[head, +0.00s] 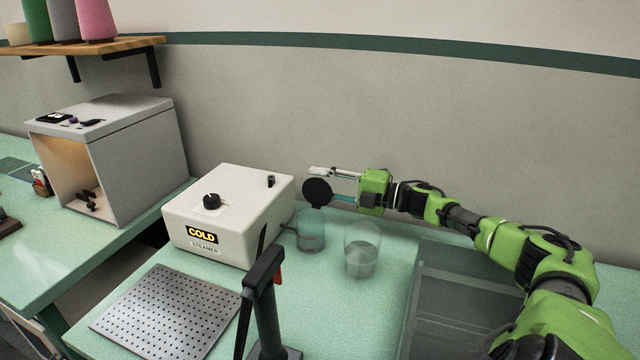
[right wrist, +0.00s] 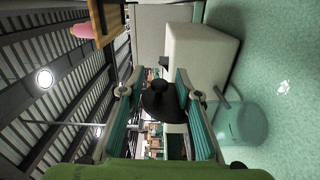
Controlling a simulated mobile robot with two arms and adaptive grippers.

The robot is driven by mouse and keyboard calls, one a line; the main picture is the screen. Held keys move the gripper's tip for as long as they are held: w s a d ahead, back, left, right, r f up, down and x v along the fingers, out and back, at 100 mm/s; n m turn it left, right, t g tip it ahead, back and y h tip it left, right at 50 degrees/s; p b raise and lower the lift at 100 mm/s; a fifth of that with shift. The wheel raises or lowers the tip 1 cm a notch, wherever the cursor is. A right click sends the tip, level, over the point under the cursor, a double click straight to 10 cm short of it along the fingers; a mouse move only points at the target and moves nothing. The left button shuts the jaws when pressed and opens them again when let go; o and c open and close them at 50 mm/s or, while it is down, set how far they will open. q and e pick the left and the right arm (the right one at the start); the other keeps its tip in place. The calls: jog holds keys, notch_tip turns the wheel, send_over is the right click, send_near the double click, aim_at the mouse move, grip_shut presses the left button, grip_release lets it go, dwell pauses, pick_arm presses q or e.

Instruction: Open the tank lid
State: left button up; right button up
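The white steamer (head: 230,215) with a COLD label and a black knob stands on the green bench. The translucent teal tank (head: 311,232) is at its right side and also shows in the right wrist view (right wrist: 242,124). The round black tank lid (head: 317,190) is tipped up, roughly upright, above the tank's rim. My right gripper (head: 328,184) is open beside the lid. In the right wrist view the lid (right wrist: 160,105) with its knob appears between the spread fingers; I cannot tell whether they touch it. My left gripper is out of view.
A clear cup (head: 362,252) with liquid stands right of the tank. A black handled tool (head: 264,290) with a red trigger stands in front. A perforated plate (head: 165,310) lies front left. A sunken basin (head: 450,300) is at right, below my right arm.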

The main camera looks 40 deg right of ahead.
jog(key=shift+d, duration=0.1)
jog(key=v, duration=1.2)
dwell(0.9)
dwell(0.5)
